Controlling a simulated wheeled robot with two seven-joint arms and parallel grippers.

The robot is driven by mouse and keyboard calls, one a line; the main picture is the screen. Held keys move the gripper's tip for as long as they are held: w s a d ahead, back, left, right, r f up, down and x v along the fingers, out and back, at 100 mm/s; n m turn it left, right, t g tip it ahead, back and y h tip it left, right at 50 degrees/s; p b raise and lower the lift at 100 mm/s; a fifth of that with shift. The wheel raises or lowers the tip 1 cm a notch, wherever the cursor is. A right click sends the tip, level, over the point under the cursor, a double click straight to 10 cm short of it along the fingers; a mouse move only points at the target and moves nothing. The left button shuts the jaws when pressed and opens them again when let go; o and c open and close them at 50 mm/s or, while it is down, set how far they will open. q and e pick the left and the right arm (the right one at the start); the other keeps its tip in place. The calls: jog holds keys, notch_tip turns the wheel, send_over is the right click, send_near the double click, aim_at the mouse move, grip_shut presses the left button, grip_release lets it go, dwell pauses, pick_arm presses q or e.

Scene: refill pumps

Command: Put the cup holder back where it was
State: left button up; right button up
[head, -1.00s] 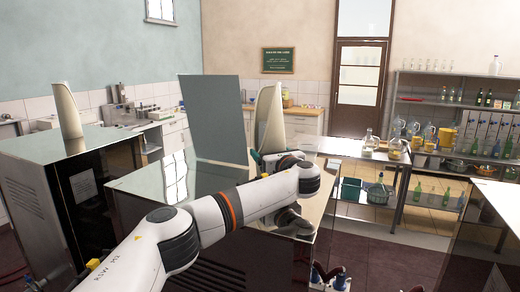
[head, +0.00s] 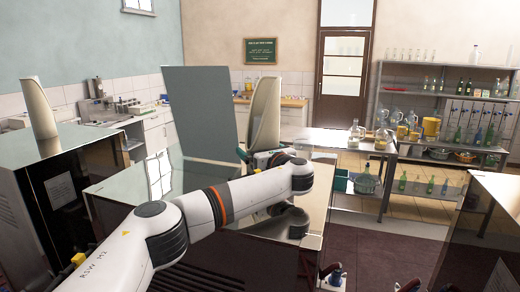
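My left arm reaches in from the lower left across a steel-topped dark cabinet (head: 125,195). Its wrist ends near the base of a tall, pale, curved piece (head: 264,115) standing on that cabinet. The fingers of my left gripper are hidden behind the wrist, so I cannot see whether they hold anything. A small dark green bit (head: 242,155) shows at the wrist's far side; I cannot tell what it is. I cannot make out a cup holder for certain.
A grey upright panel (head: 200,108) stands on the cabinet. Another dark cabinet (head: 60,185) is at left. A steel table (head: 345,143) with glass jars and a bottle shelf (head: 440,95) stand at right.

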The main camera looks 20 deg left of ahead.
pick_arm(q)
jog(key=shift+s+r, duration=0.15)
jog(key=v, duration=1.1)
jog(key=shift+s+d+r, duration=0.15)
jog(key=shift+s+d, duration=0.05)
jog(key=shift+d, duration=0.1)
